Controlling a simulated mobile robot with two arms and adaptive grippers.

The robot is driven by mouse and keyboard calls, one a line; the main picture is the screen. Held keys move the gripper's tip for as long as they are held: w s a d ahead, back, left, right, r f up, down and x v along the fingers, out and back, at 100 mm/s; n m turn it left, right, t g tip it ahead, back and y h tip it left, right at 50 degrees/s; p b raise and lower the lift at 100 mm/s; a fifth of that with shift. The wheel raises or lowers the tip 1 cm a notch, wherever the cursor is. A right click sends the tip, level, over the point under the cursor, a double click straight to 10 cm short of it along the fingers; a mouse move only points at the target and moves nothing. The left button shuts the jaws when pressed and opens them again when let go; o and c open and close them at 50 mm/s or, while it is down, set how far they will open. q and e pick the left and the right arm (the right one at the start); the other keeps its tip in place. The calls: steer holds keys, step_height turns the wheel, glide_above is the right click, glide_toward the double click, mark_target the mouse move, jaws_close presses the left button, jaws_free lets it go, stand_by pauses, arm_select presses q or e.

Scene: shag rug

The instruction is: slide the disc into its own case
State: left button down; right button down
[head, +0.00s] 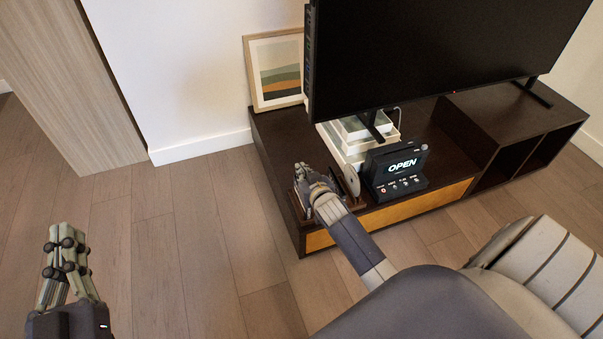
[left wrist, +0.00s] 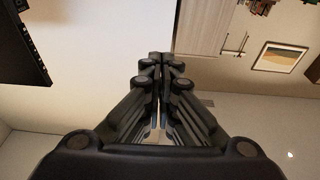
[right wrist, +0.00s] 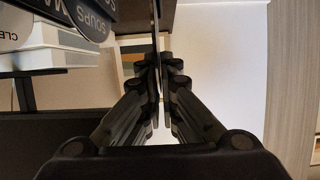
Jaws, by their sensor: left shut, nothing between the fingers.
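My right gripper (right wrist: 159,62) is shut on a thin, flat thing (right wrist: 156,22) seen edge-on in the right wrist view. It looks like the disc, but its face and any label are hidden. In the head view the right gripper (head: 303,174) is low over the front left of the TV cabinet. A pale round disc (head: 352,181) stands just right of it. Dark rounded pieces lettered "SOUPS" (right wrist: 88,14) are close by in the right wrist view; I cannot tell which one is the matching case. My left gripper (head: 65,245) is shut and empty, above the floor.
A player reading "OPEN" (head: 397,165) stands right of the pale disc. A stack of white boxes (head: 350,150) is behind, under the large TV (head: 430,50). A framed picture (head: 277,72) leans on the wall. The wooden floor (head: 200,255) at left is clear.

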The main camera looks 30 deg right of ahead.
steer(key=shift+f+b, duration=0.6)
steer(key=shift+f, duration=0.25)
arm_select(q)
steer(key=s+r+t+h, duration=0.1)
steer(key=s+r+t, duration=0.3)
steer(key=r, duration=0.4)
steer(key=shift+r+t+h+b, duration=0.2)
steer(key=shift+t+h+b, duration=0.2)
steer(key=shift+t, duration=0.3)
arm_select(e)
steer(key=shift+f, duration=0.6)
stand_by(0.7)
